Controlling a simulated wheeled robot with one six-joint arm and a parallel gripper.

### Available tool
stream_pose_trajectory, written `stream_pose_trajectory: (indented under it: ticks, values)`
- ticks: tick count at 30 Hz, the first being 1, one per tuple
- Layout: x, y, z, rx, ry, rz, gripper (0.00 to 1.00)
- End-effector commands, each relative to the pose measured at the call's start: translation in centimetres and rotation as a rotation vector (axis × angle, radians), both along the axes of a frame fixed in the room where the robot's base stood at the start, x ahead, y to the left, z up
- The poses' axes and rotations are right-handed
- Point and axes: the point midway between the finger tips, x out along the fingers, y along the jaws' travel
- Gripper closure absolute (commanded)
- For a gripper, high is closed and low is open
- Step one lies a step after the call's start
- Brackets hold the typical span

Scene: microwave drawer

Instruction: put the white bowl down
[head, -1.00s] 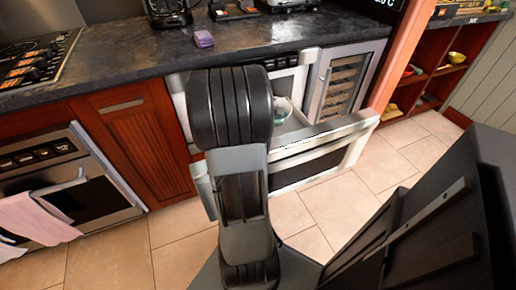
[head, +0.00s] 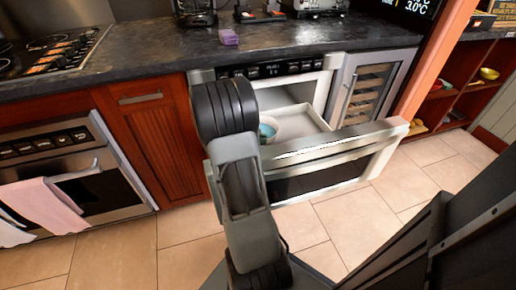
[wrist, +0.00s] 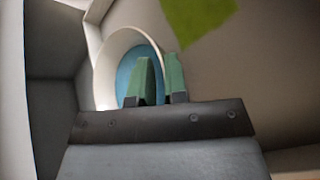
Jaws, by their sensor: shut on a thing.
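The white bowl (head: 269,134), pale blue inside, shows in the head view beside my arm, within the outline of the open microwave drawer (head: 340,152). In the wrist view the bowl (wrist: 103,68) appears tilted, with its blue inside partly covered by my fingers. My gripper (wrist: 159,60) has two green fingers shut on the right side of the bowl's rim. In the head view my arm hides the gripper. I cannot tell whether the bowl touches the drawer floor.
The dark counter (head: 290,42) runs above the drawer and holds a purple sponge-like block (head: 228,37). A glass-front cooler (head: 372,90) stands right of the drawer. A green patch (wrist: 198,18) shows at the top of the wrist view. The tiled floor (head: 345,215) in front is partly clear.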

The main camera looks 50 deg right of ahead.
Motion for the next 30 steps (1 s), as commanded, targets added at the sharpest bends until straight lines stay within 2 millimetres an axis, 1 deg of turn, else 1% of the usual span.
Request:
stream_pose_trajectory:
  ticks: [5,7,9,13,24,25,30]
  values:
    - [0.5,0.2,-0.6,-0.002,-0.001,0.001,1.0]
    - [1.0,0.4,-1.3,-0.002,0.001,0.003,1.0]
    - [0.9,0.4,-2.4,-0.002,0.001,0.001,1.0]
    - [0.9,0.3,-4.0,-0.001,0.001,0.001,1.0]
    - [0.9,0.3,-4.1,-0.003,-0.001,0.002,1.0]
    - [0.8,0.4,-4.2,0.0,0.001,0.001,0.85]
    - [0.8,0.4,-4.2,0.0,0.001,0.001,0.68]
